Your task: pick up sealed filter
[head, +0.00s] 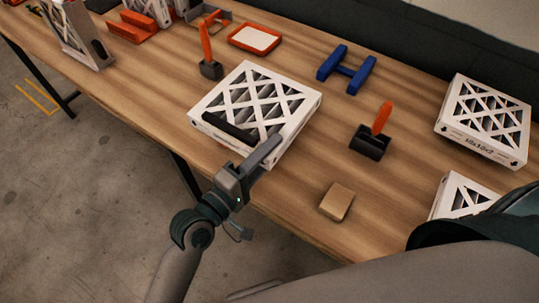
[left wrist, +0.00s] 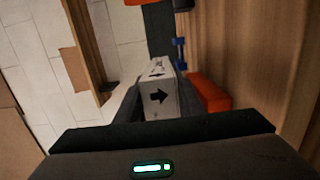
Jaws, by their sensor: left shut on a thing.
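A white boxed filter (head: 262,92) with a lattice front lies nearly flat at the middle of the table in the head view. My left gripper (head: 244,130) is shut on its near edge, one dark finger lying across its top. In the left wrist view, the white side of the filter (left wrist: 160,98), with a black arrow, sits between the fingers of the left gripper (left wrist: 158,108). I cannot tell whether the filter touches the table. My right gripper is not in view; only part of my right arm shows at the lower right.
On the wooden table (head: 300,185) stand two orange-handled tools (head: 371,140) (head: 208,55), a blue H-shaped piece (head: 346,69), an orange tray (head: 255,39) and a brown block (head: 337,201). More filters (head: 485,117) (head: 458,195) lie at right. Others stand at the far left.

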